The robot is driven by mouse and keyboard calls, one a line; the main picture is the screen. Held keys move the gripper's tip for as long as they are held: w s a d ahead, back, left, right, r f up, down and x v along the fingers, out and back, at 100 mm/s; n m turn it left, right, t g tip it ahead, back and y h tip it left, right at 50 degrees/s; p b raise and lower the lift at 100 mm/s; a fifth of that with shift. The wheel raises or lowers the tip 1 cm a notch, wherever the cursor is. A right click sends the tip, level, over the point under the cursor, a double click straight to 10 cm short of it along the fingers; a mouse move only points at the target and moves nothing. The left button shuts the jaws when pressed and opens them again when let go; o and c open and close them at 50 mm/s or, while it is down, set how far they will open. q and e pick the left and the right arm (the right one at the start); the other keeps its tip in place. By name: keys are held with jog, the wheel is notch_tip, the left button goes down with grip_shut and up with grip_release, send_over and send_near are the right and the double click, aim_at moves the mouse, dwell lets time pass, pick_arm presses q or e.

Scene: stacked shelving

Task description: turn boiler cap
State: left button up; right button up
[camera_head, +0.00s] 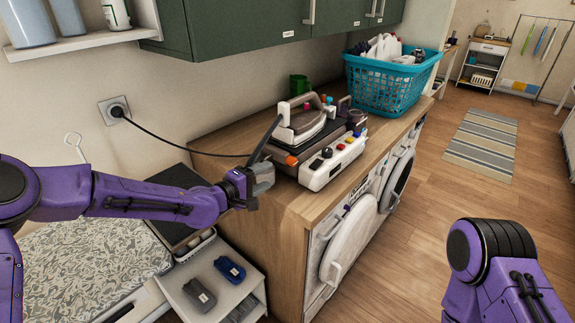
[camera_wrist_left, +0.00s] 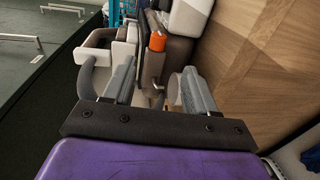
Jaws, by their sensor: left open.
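A steam iron (camera_head: 302,120) rests on its station (camera_head: 335,162), a white and dark unit with knobs and coloured buttons on the wooden counter. An orange cap (camera_head: 291,160) sticks out from the station's near left side. It also shows as an orange cylinder in the left wrist view (camera_wrist_left: 157,41), ahead of the fingers and roughly between them. My left gripper (camera_head: 266,182) is open and empty, just left of the station and apart from the cap. Its two fingers (camera_wrist_left: 158,84) show spread in the left wrist view. My right gripper is out of view.
A black cord runs from the wall socket (camera_head: 115,111) to the iron, passing near my left gripper. Green cabinets (camera_head: 250,32) hang above. The counter (camera_head: 232,140) is bare left of the station.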

aim_at(290, 164)
pick_arm(q)
jog(key=p+x, duration=0.2)
jog(key=x, duration=0.8)
jog(key=shift+w+d, duration=0.25)
jog(key=shift+w, duration=0.05)
jog(key=shift+c, duration=0.3)
